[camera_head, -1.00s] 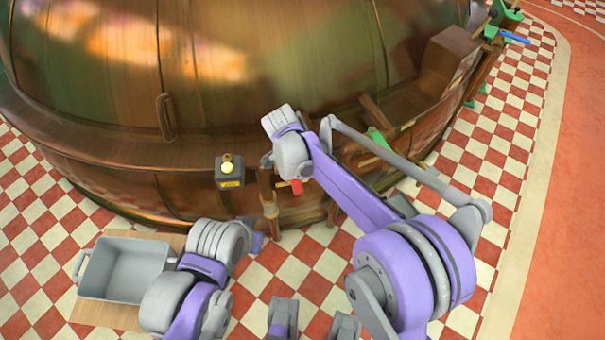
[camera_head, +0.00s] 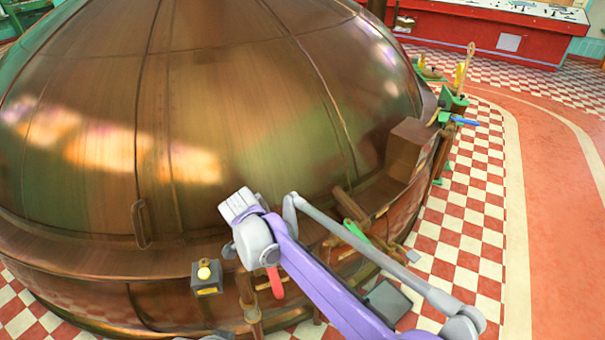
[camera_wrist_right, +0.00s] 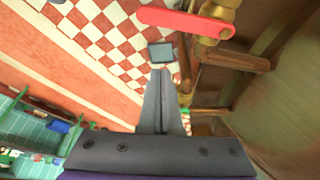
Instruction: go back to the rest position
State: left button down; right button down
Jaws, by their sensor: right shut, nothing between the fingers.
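My right gripper (camera_wrist_right: 160,74) is shut and empty in the right wrist view, its two grey fingers together. A red lever (camera_wrist_right: 187,22) on a brass valve (camera_wrist_right: 215,20) is beyond the fingertips, apart from them. In the head view my right arm comes in from the lower right, bent in front of the copper kettle (camera_head: 240,120). I cannot make out the fingers there. The red lever (camera_head: 275,282) shows just below the bent arm's far end.
A small box with a yellow button (camera_head: 205,278) is on the kettle's lower side. A dark flat panel (camera_head: 388,302) is beside my right arm, close to pipes. A red counter (camera_head: 490,32) stands at the back.

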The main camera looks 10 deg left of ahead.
jog(key=s+d+r+n+y+p, duration=0.1)
jog(key=d+r, duration=0.2)
jog(key=d, duration=0.2)
jog(key=s+d+r+n+p, duration=0.1)
jog(key=d+r+n+p, duration=0.15)
jog(key=d, duration=0.25)
jog(key=s+d+r+n+t+y+p, duration=0.2)
jog(key=s+d+n+p, duration=0.3)
jog(key=s+d, duration=1.3)
jog(key=d+r+n+t, duration=0.1)
jog(key=d+n, duration=0.1)
jog(key=n, duration=0.1)
jog(key=shift+s+r+p, duration=0.25)
jog(key=shift+r+p, duration=0.05)
jog(key=shift+p, duration=0.1)
